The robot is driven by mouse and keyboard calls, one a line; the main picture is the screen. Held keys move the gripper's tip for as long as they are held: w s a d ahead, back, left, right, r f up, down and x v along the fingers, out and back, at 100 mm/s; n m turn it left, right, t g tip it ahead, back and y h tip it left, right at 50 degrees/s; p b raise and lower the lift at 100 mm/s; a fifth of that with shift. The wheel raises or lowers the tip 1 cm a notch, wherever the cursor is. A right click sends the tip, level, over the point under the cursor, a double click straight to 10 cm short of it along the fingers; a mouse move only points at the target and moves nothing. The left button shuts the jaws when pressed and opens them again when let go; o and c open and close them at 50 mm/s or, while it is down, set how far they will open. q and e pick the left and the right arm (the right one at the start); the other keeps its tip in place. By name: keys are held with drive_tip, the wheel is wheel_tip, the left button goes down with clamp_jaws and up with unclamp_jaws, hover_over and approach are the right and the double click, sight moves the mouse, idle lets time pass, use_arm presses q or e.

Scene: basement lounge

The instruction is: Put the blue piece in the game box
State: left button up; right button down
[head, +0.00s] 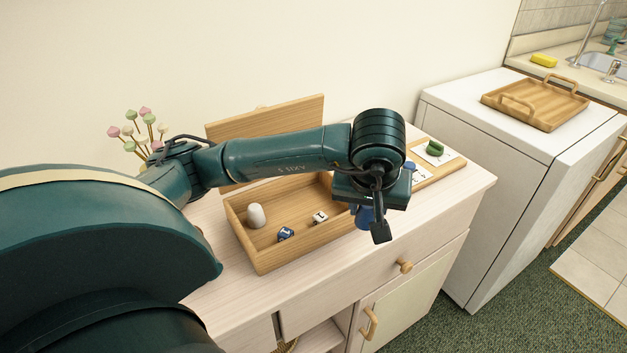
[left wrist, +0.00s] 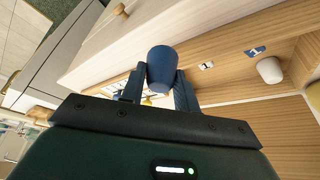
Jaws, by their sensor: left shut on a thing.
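The blue piece (head: 363,217) is a small rounded cup-like form. My left gripper (head: 371,224) is shut on it, just off the right end of the game box. In the left wrist view the blue piece (left wrist: 162,66) sits between the two dark fingers. The game box (head: 262,262) is an open wooden box on the cabinet, with its lid (head: 307,112) raised at the back. It holds a white piece (head: 256,215), a blue die (head: 286,233) and a white die (head: 320,217). My arm hides part of the box and lid. My right gripper is not in view.
A small wooden board (head: 440,172) with cards and a green piece (head: 435,148) lies right of the box. Flowers (head: 146,113) stand behind left. A white appliance (head: 500,125) with a wooden tray (head: 537,114) is at right. The cabinet top (head: 217,290) is clear in front of the box.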

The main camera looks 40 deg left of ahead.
use_arm(q)
drive_tip(key=w+a, duration=0.1)
drive_tip(key=a, duration=0.4)
drive_tip(key=w+a+p, duration=0.1)
drive_tip(key=w+a, duration=0.1)
drive_tip(key=a, duration=0.4)
drive_tip(key=w+a+p, duration=0.1)
drive_tip(key=a, duration=0.4)
drive_tip(key=shift+w+a, duration=0.15)
drive_tip(key=shift+a, duration=0.05)
wheel_tip(320, 180, down, 2)
drive_tip(key=shift+d+f, duration=0.15)
drive_tip(key=shift+f, duration=0.1)
wheel_tip(320, 180, down, 4)
drive_tip(key=shift+r, duration=0.15)
drive_tip(key=shift+f+p, duration=0.3)
drive_tip(key=shift+p, duration=0.1)
drive_tip(key=shift+f, duration=0.1)
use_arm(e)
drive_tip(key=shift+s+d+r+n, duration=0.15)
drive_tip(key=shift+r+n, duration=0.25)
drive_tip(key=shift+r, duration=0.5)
use_arm(q)
drive_tip(key=shift+f, duration=0.1)
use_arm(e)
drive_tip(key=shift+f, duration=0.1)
use_arm(q)
drive_tip(key=o, duration=0.7)
drive_tip(key=shift+c, duration=0.2)
